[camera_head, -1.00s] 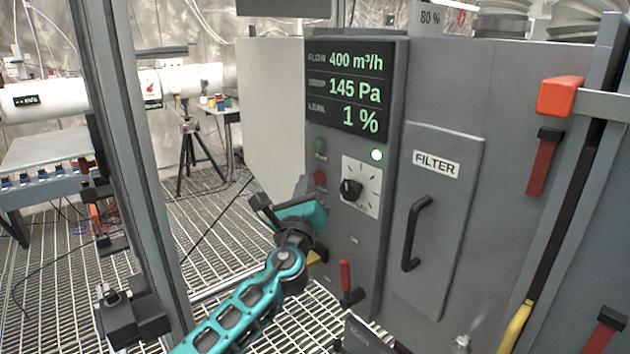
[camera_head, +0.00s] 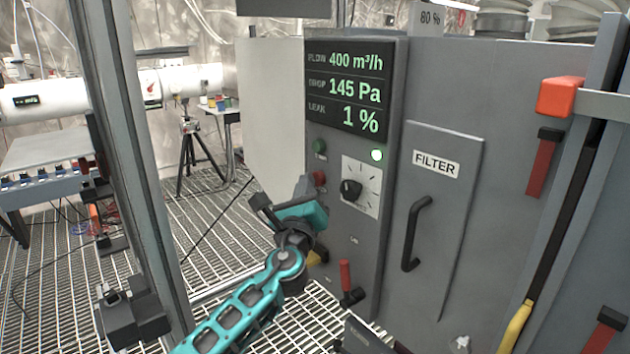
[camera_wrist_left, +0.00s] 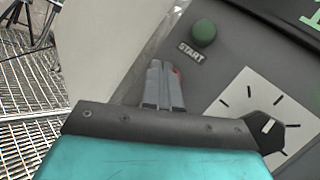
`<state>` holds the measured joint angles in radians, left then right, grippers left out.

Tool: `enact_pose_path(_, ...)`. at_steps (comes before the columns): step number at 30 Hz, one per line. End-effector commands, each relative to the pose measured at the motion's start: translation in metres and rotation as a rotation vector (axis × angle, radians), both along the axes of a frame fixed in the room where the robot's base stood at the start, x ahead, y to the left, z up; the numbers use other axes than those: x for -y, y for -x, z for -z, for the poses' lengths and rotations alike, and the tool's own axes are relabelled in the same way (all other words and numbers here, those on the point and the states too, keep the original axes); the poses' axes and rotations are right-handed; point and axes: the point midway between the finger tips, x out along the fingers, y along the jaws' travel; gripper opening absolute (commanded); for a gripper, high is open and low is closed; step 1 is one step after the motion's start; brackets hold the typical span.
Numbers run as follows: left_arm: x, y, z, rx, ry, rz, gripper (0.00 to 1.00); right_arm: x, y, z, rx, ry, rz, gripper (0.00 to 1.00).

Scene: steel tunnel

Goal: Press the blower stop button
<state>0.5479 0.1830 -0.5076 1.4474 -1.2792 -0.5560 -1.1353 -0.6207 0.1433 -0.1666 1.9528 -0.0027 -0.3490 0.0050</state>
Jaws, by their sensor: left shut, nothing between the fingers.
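The red stop button (camera_head: 319,178) is on the grey control panel, below the green start button (camera_head: 319,146) and left of the dial (camera_head: 351,188). My left gripper (camera_head: 304,186) is shut and empty, its fingertips at or just beside the red button; whether they touch, I cannot tell. In the left wrist view the fingers (camera_wrist_left: 165,84) are together, and only a sliver of the red button (camera_wrist_left: 177,71) shows past their tips. The green start button (camera_wrist_left: 204,33) shows above right there. My right gripper is not in view.
The display (camera_head: 346,88) reads 400 m³/h, 145 Pa and 1 %. A white lamp (camera_head: 376,155) is lit. A filter door (camera_head: 440,215) with a black handle is to the right. A red-handled valve (camera_head: 346,276) sits low on the panel. A steel post (camera_head: 130,150) stands left.

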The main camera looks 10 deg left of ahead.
Motion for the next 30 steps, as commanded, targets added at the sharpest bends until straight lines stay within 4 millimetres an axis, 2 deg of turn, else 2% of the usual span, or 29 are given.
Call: enact_pose_path(30,0.0062,-0.0074,-0.0004,0.000,0.000,0.002,0.00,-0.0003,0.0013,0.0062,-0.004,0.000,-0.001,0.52)
